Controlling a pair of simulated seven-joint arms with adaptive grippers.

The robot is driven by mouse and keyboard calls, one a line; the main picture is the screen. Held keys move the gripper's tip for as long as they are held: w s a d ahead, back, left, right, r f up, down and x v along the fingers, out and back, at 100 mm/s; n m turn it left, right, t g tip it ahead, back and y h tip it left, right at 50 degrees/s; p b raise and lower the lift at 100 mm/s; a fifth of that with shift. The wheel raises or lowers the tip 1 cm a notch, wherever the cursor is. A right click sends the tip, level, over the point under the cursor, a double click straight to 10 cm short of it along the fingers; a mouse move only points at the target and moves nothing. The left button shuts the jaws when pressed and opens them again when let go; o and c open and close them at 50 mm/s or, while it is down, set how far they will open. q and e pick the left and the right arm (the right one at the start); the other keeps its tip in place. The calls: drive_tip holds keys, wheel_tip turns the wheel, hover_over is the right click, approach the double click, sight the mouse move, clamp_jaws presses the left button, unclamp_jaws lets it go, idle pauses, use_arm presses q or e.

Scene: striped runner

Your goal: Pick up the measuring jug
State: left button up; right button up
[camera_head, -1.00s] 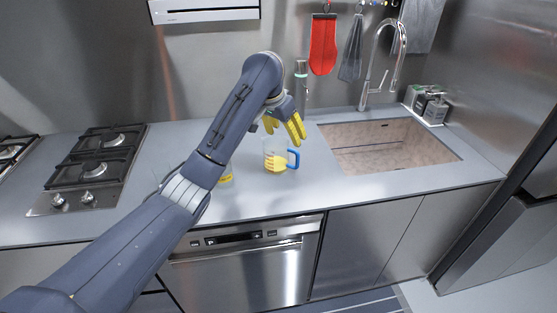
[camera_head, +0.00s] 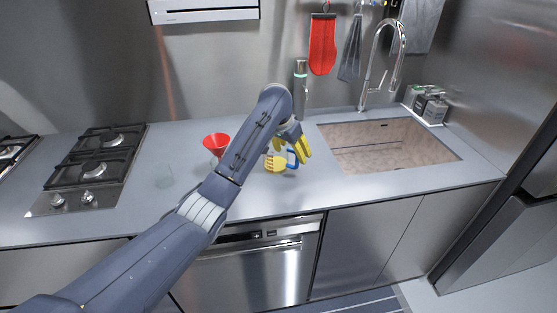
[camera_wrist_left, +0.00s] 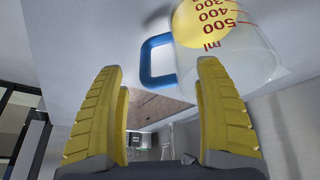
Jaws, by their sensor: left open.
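The measuring jug (camera_head: 272,167) is clear with yellow contents and a blue handle, and stands on the grey counter left of the sink. In the left wrist view the jug (camera_wrist_left: 240,50) shows red markings and its blue handle at the top. My left gripper (camera_wrist_left: 160,66) is open with yellow fingers. In that view the handle lies just past the fingertips, roughly between them; contact cannot be told. In the head view the left gripper (camera_head: 290,150) is over the jug's handle side and partly covers the jug. My right gripper is not in view.
A red funnel (camera_head: 216,143) stands on the counter left of my arm. A faint clear item (camera_head: 166,177) is further left, near the hob (camera_head: 95,165). The sink (camera_head: 385,146) opens to the right, with a tall tap (camera_head: 366,88) behind it.

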use_arm(q)
drive_tip(key=shift+w+d+f, duration=0.1)
drive_tip(key=shift+f, duration=0.25)
drive_tip(key=shift+c, duration=0.4)
clamp_jaws()
